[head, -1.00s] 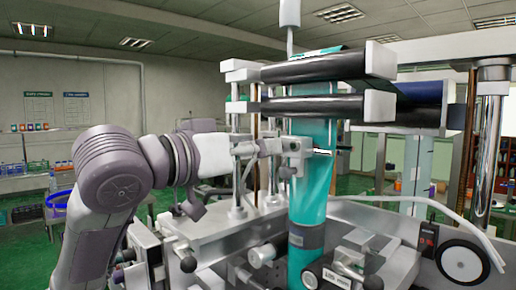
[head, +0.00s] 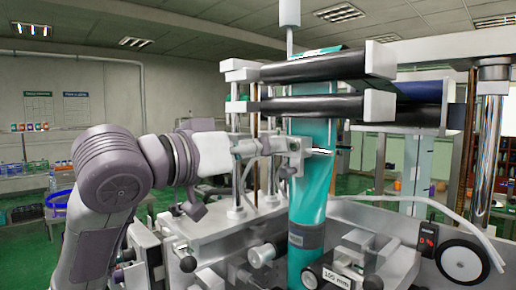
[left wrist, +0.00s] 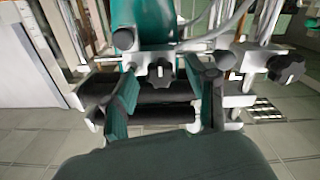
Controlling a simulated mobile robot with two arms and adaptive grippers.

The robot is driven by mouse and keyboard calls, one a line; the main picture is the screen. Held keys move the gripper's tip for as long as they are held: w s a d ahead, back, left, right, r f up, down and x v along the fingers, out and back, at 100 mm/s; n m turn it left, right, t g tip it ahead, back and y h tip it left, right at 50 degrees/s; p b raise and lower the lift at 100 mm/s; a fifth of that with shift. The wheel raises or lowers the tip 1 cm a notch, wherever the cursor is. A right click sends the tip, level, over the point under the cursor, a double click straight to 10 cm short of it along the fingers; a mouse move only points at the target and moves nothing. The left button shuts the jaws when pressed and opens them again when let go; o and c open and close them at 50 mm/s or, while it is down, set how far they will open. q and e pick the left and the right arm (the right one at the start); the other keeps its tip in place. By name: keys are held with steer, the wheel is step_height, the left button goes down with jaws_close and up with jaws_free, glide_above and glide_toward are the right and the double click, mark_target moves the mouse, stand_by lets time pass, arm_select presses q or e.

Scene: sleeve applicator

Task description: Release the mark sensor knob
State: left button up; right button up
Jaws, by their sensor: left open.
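The mark sensor (head: 296,146) is a silver block clamped in front of the teal film web (head: 312,190). In the left wrist view, which looks turned over, a black lobed knob (left wrist: 163,73) sits on the silver block (left wrist: 155,55). My left gripper (head: 268,147) is at the left side of the sensor in the head view. In the left wrist view the left gripper (left wrist: 165,84) is open, with one finger on each side of the knob and visible gaps between. The fingers look clear of the knob. My right gripper is in neither view.
Another black lobed knob (left wrist: 286,68) is on a bracket at the right of the wrist view. Black rollers (head: 312,106) cross above the sensor. Vertical rods stand close behind the gripper. The machine's metal deck (head: 222,225) lies below the arm.

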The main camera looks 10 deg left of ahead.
arm_select(q)
steer(key=v, duration=1.2)
steer(key=shift+f, duration=0.1)
